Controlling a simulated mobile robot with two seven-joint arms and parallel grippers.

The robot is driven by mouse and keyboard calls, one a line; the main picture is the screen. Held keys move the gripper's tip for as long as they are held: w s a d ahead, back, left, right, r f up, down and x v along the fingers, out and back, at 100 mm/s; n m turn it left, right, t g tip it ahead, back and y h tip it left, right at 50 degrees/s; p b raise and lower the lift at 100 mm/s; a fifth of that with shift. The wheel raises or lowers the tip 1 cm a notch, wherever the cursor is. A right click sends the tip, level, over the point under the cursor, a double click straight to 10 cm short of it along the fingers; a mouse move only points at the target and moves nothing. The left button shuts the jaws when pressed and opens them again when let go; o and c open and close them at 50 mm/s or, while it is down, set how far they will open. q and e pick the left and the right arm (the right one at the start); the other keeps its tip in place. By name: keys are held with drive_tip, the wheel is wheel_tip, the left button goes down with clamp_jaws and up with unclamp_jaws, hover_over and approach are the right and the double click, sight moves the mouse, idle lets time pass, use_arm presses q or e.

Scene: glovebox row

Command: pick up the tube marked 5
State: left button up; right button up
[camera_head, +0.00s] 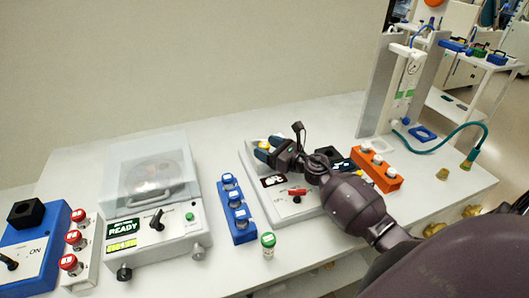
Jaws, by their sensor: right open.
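Several capped tubes are in view, but I cannot read a 5 on any of them. A green-capped tube (268,245) stands upright on the bench near its front edge. Blue-capped tubes (235,200) sit in a blue rack (249,236). Red-capped tubes (74,238) sit in a pale rack at the left, and white-capped ones (378,160) in an orange rack (392,183). My right gripper (267,147) is open over the back of a white device, beyond the blue rack and apart from the green-capped tube. My left gripper is out of view.
A centrifuge-like machine (140,240) with a clear lid and a READY display stands left of the blue rack. The white device (287,212) with a red switch lies under my right arm. A blue control box (40,250) is far left. A stand (378,95) with a green hose is at right.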

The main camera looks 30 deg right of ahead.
drive_tip(key=shift+w, duration=0.15)
drive_tip(key=c, duration=1.1)
drive_tip(key=shift+r, duration=0.15)
